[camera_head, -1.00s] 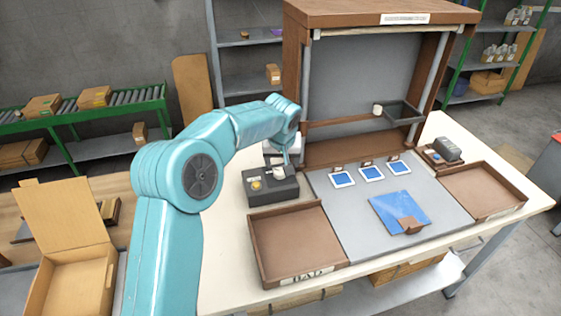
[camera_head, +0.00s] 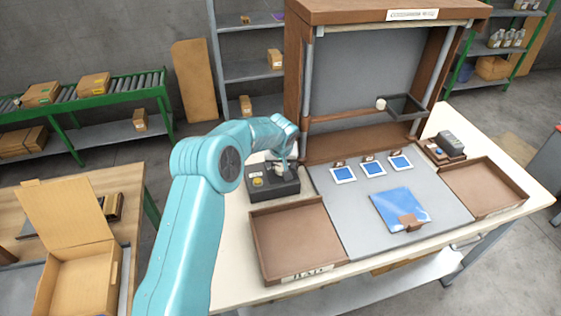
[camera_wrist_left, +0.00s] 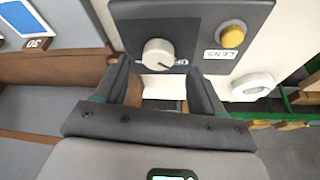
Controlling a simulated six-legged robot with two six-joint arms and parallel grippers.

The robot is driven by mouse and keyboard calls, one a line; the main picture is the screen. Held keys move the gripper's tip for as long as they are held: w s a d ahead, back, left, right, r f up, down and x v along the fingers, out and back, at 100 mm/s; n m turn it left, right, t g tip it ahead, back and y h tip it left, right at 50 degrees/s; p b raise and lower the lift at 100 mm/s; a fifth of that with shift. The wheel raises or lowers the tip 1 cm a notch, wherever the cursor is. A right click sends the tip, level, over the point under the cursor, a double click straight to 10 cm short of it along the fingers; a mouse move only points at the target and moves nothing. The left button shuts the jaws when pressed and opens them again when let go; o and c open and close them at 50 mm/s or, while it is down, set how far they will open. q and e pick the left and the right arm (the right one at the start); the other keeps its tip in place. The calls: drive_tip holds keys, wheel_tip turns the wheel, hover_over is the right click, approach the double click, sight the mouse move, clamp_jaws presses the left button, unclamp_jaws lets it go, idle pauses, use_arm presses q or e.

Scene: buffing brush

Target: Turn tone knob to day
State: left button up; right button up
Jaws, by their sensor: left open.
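A dark control box (camera_head: 262,187) sits on the left of the pale workbench, with a yellow button (camera_head: 257,182) on top. In the left wrist view a round pale knob (camera_wrist_left: 158,55) with a dark pointer mark stands on the box panel (camera_wrist_left: 190,15). Lettering beside the knob is partly hidden and reads like OFF. I cannot read a day mark. My left gripper (camera_head: 284,168) is over the box's back right part and hides some of it. In the wrist view my left gripper (camera_wrist_left: 160,76) is open, its fingertips either side of the knob's near edge with gaps showing. My right gripper is out of view.
A brown tray (camera_head: 258,245) stands just in front of the box. A grey mat (camera_head: 350,220) with blue cards lies to the right. A tall wooden frame (camera_head: 296,75) rises behind. A white ring-shaped part (camera_wrist_left: 253,87) is beside the box in the wrist view.

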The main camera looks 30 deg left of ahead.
sight(281, 167)
use_arm(q)
drive_tip(key=x, duration=0.4)
drive_tip(key=shift+w+d+r+p, duration=0.1)
drive_tip(key=shift+w+p, duration=0.05)
drive_tip(key=shift+p, duration=0.2)
drive_tip(key=shift+c, duration=0.3)
drive_tip(key=c, duration=1)
